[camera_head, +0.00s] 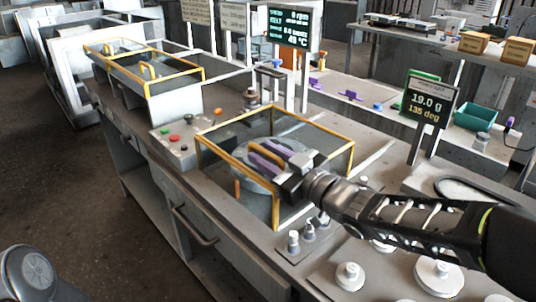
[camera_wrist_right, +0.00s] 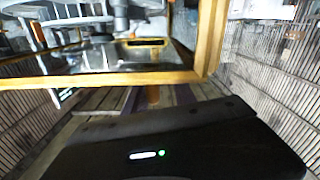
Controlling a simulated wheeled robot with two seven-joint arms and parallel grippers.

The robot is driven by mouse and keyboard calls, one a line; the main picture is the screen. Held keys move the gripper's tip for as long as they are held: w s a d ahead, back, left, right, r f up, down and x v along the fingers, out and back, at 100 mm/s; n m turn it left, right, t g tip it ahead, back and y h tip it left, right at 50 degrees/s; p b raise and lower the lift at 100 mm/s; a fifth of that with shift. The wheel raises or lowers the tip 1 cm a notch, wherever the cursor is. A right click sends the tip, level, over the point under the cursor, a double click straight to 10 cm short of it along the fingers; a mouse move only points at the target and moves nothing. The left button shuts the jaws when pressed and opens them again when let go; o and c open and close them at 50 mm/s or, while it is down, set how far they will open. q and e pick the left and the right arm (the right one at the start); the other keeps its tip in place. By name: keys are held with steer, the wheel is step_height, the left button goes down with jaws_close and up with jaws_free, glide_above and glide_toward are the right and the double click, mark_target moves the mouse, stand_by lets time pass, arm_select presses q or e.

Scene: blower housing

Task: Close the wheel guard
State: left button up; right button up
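The wheel guard (camera_head: 314,127), a clear box with a yellow frame, stands on the bench around a grey round wheel. Its yellow frame also shows in the right wrist view (camera_wrist_right: 205,62). My right gripper (camera_head: 262,153) reaches over the guard from the right, its purple fingers apart with a gap between them. How far the guard is shut is unclear. My left gripper is out of view.
A second yellow-framed clear box (camera_head: 180,76) stands farther left. A control box with buttons (camera_head: 178,138) is beside the guard. Small weights (camera_head: 294,240) and white discs (camera_head: 440,275) lie in front. A display (camera_head: 430,100) and a green bin (camera_head: 474,117) stand behind right.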

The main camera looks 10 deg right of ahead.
mark_target(282, 163)
steer(key=shift+s+d, duration=0.1)
steer(key=shift+d, duration=0.05)
steer(key=shift+s+d, duration=0.2)
steer(key=shift+s, duration=0.05)
steer(key=v, duration=0.6)
steer(key=shift+s+p, duration=0.1)
steer(key=shift+p, duration=0.25)
steer(key=shift+s+d, duration=0.15)
steer(key=shift+s, duration=0.2)
